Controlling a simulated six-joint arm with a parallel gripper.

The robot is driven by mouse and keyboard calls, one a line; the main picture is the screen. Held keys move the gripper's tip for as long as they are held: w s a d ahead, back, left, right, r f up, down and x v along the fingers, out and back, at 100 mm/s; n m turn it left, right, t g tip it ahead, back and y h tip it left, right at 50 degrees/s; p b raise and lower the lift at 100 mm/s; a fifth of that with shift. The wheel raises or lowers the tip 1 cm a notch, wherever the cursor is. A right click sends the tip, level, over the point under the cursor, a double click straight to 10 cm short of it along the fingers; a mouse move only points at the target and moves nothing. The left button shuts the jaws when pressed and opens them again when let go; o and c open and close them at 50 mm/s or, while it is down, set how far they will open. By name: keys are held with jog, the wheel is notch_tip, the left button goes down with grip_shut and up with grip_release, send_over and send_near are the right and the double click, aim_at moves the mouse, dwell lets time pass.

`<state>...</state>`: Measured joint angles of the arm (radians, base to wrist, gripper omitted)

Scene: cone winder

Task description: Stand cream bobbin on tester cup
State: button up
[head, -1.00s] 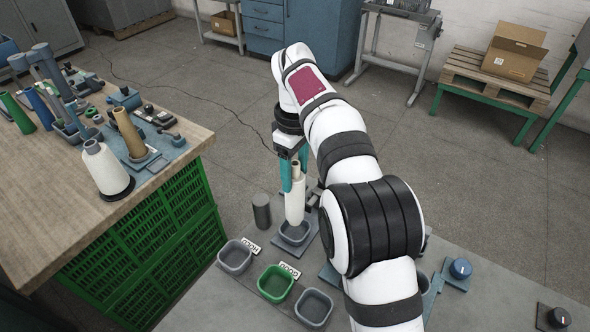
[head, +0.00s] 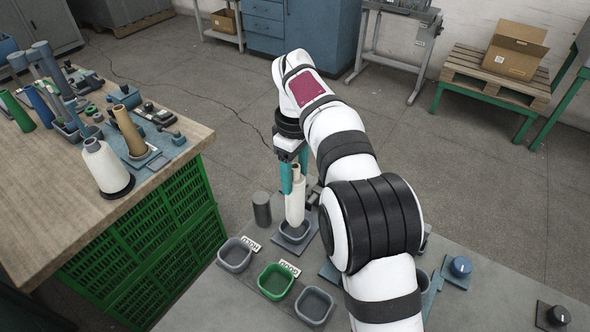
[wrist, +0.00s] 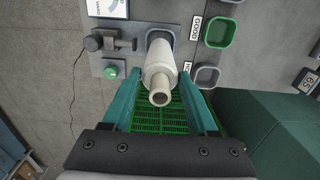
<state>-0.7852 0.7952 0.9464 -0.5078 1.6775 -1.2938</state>
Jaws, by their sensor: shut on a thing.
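The cream bobbin (head: 295,203) is held upright by my gripper (head: 293,177). In the wrist view the bobbin (wrist: 160,73) points away between the two teal fingers of my gripper (wrist: 162,80), its narrow end near the camera. The grey tester cup (head: 288,238) is directly under the bobbin on a grey plate. The bobbin's lower end overlaps the cup's opening in the head view; I cannot tell if it touches the cup floor. In the wrist view part of the cup rim (wrist: 153,33) shows behind the bobbin.
A dark grey cylinder (head: 262,208) stands left of the cup. A grey bin (head: 235,255), a green bin (head: 275,282) and another grey bin (head: 315,306) are in front. A wooden bench (head: 40,195) at left holds a large white cone (head: 107,168) and several coloured tubes.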

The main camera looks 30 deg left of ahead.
jog(key=shift+f, duration=1)
jog(key=shift+f, duration=0.7)
jog(key=shift+f, duration=0.4)
jog(key=o, duration=1.3)
jog(key=shift+o, duration=0.2)
